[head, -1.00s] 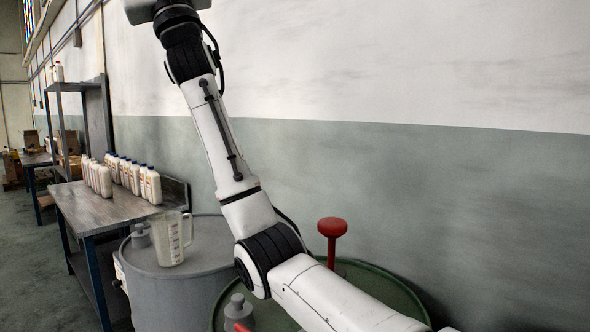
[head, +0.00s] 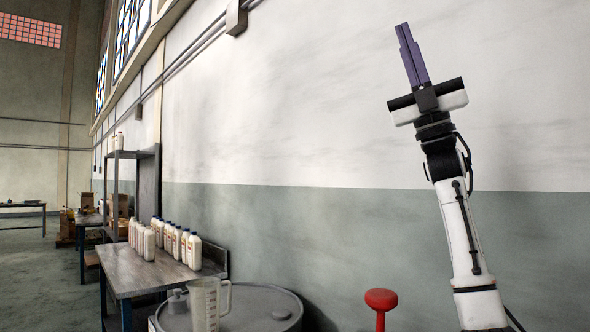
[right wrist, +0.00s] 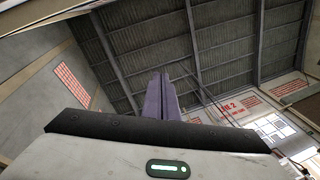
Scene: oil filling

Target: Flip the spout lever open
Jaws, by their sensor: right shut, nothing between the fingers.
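My right gripper (head: 404,28) is raised high in front of the wall, pointing up with its purple fingers together and nothing between them. In the right wrist view the closed fingers (right wrist: 161,78) point toward the ceiling. A red knob on a stem (head: 380,299) stands at the bottom edge of the head view, well below the gripper; what it stands on is out of frame. The grey drum (head: 262,297) is at the bottom, with a clear measuring jug (head: 208,304) at its left. No spout lever can be made out. My left gripper is not in view.
A workbench (head: 125,266) with several white bottles (head: 193,251) stands left of the drum along the wall. A shelf rack (head: 148,185) stands behind it. The space around the raised gripper is clear.

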